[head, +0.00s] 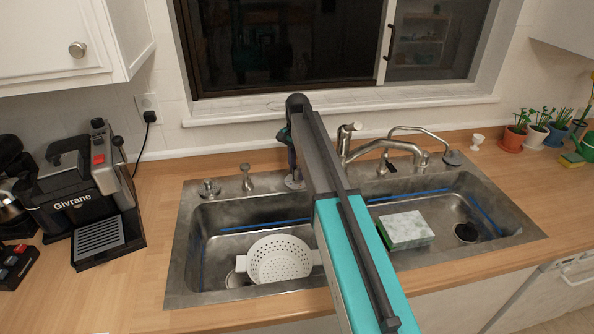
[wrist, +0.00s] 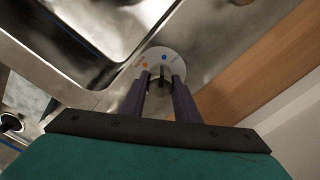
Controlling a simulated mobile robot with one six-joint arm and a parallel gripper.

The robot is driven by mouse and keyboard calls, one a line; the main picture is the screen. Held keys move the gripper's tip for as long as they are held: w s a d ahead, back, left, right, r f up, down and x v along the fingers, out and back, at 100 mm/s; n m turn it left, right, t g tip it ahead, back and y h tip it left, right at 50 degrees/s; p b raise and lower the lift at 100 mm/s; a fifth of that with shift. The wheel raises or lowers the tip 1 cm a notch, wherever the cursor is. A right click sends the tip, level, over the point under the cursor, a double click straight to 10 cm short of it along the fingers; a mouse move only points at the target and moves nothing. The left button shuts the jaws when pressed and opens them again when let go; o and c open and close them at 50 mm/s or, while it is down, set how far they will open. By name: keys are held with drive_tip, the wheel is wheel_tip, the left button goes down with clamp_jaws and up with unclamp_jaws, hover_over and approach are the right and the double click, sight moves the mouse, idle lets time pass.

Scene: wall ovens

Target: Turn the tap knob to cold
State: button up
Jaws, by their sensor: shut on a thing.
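The tap knob (wrist: 161,74) is a small dark grip on a round pale plate (wrist: 176,58) with an orange dot and a blue dot, seen in the wrist view. My gripper (wrist: 160,79) points down at the plate with one finger on each side of the knob, shut on it. In the head view the pale plate (head: 294,183) shows at the sink's back rim, left of the faucet (head: 345,145). My arm hides much of my gripper and the knob there. Small lettering on the plate is not readable.
The double steel sink (head: 180,250) holds a white colander (head: 278,258) on the left and a sponge (head: 407,229) on the right. A coffee machine (head: 85,185) stands left. Several potted plants (head: 515,137) stand right. A window (head: 300,45) is behind.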

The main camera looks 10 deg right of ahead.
sight(297, 168)
drive_tip(key=shift+m, duration=0.5)
drive_tip(key=o, duration=1)
drive_tip(key=shift+o, duration=0.2)
wheel_tip(297, 168, up, 14)
drive_tip(key=b, duration=0.3)
drive_tip(key=shift+f, duration=0.1)
idle(0.4)
